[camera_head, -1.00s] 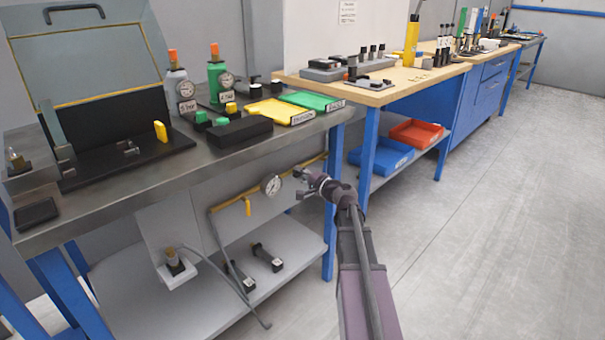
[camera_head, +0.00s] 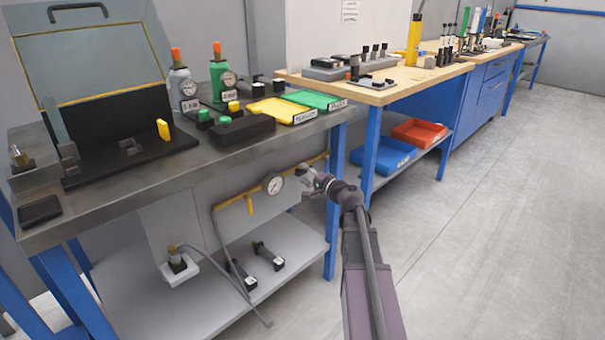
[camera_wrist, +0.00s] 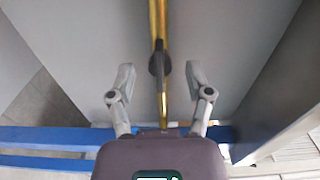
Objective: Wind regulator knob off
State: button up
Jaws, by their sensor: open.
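A brass pipe (camera_head: 228,202) with a round white-faced gauge (camera_head: 273,184) and a yellow lever handle (camera_head: 250,205) runs under the left bench. My gripper (camera_head: 308,182) is just right of the gauge, near the pipe's right end. In the wrist view, my gripper (camera_wrist: 158,74) is open, with its two fingers apart on either side of the brass pipe (camera_wrist: 158,22). A dark round part (camera_wrist: 156,64) on the pipe shows between the fingertips. No finger visibly touches it. I cannot tell which part is the regulator knob. Orange-topped grey (camera_head: 182,85) and green (camera_head: 221,82) cylinders with gauges stand on the bench.
The metal bench (camera_head: 95,210) overhangs the pipe, and a blue leg (camera_head: 332,235) stands close to my gripper. A lower shelf (camera_head: 200,308) carries black-handled parts and a hose. Blue (camera_head: 383,155) and red (camera_head: 417,131) trays sit to the right. The floor at right is clear.

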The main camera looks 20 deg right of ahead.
jog(key=v, duration=1)
jog(key=shift+s, duration=0.15)
dwell(0.4)
